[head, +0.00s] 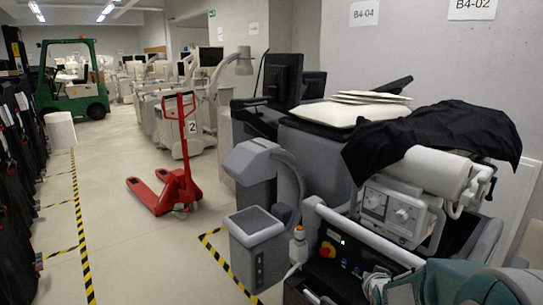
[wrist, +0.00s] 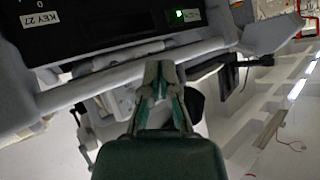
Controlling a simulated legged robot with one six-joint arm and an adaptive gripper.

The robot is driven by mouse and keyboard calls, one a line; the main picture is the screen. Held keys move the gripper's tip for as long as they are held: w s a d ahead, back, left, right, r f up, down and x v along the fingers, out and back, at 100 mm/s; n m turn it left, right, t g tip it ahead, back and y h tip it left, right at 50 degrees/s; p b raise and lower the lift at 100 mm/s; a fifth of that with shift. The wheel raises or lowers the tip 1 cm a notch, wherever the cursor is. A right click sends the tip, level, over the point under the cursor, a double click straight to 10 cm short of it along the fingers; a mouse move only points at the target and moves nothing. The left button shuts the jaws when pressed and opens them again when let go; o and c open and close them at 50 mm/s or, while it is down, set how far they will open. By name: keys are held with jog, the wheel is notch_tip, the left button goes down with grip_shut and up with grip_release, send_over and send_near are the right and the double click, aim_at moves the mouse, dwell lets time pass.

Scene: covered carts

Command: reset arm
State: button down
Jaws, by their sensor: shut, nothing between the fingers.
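My gripper (head: 374,288) is at the bottom right of the head view, low in front of the grey equipment cart (head: 362,238). Its green and grey fingers also show in the wrist view (wrist: 160,66), with the tips together and nothing between them. In the wrist view the fingertips overlap the cart's pale handle bar (wrist: 100,84); I cannot tell whether they touch it. Above the bar is a dark panel (wrist: 100,22) with a "KEY 27" label and a green lit switch (wrist: 188,15). Most of my arm is outside the head view.
A black cloth (head: 440,135) drapes over the cart's top. A red pallet jack (head: 178,180) stands on the floor at centre left, with a green forklift (head: 75,85) far behind. Open floor (head: 140,240) lies left of the cart, with yellow-black tape (head: 82,235).

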jog(key=s+a+r+n+g, duration=0.1)
jog(key=s+a+r+g, duration=0.1)
jog(key=s, duration=0.7)
jog(key=s+a+r+n+g+y, duration=0.1)
jog(key=s+a+r, duration=0.3)
jog(key=s, duration=0.5)
jog(key=s+a+r+n+g, duration=0.3)
jog(key=s+r, duration=0.1)
jog(key=s, duration=0.6)
jog(key=shift+a+y, duration=0.2)
jog(key=shift+y, duration=0.1)
